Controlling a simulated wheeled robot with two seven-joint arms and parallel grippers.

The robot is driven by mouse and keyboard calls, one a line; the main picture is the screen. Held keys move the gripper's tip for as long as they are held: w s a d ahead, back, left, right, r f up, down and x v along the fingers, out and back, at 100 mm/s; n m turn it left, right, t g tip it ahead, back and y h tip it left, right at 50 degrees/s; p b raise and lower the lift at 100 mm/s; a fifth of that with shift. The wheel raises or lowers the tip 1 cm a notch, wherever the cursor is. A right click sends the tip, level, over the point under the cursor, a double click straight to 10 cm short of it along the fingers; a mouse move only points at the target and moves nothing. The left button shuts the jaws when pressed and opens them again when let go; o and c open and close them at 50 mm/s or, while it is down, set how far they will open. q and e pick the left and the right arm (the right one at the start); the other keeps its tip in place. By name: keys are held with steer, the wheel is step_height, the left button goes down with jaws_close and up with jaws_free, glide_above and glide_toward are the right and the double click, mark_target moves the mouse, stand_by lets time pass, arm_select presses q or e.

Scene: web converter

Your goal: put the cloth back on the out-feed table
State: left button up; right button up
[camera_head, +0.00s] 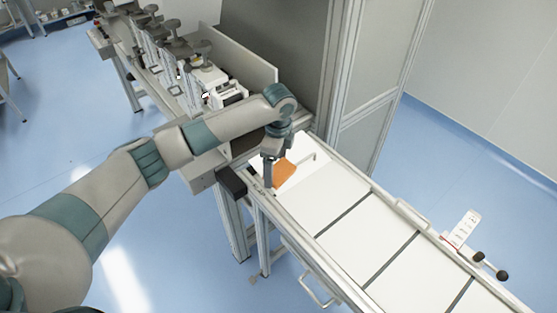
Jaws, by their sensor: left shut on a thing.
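An orange cloth (285,172) is at the near-machine end of the white out-feed table (328,205). My left gripper (269,183) reaches down over that end of the table and is shut on the cloth's left side. The gripper hides part of the cloth. I cannot tell whether the cloth touches the table surface or hangs just above it. My right gripper is not in view.
The grey machine cabinet (290,50) stands behind the table's end. A row of machine units (205,80) runs to the upper left. A black block (231,181) sits at the table's left corner. The white table top to the lower right is clear.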

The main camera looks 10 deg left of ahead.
arm_select(q)
steer(key=s+a+f+n+b, duration=0.1)
steer(key=s+a+n, duration=0.1)
steer(key=s+n, duration=0.6)
steer(key=s+a+f+n+b, duration=0.1)
steer(key=s+a+n, duration=0.1)
steer(key=s+n, duration=0.6)
steer(key=s+a+f+n+b, duration=0.1)
steer(key=s+f+n+b, duration=0.2)
steer(key=s+f+b, duration=0.6)
step_height(320, 180, down, 4)
steer(key=b, duration=0.4)
steer(key=shift+g+h+b, duration=0.3)
steer(key=shift+g+b, duration=0.05)
steer(key=shift+g, duration=0.05)
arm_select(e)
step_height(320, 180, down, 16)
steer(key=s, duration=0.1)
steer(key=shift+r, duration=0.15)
arm_select(q)
steer(key=shift+s+f, duration=0.1)
steer(key=shift+s, duration=0.1)
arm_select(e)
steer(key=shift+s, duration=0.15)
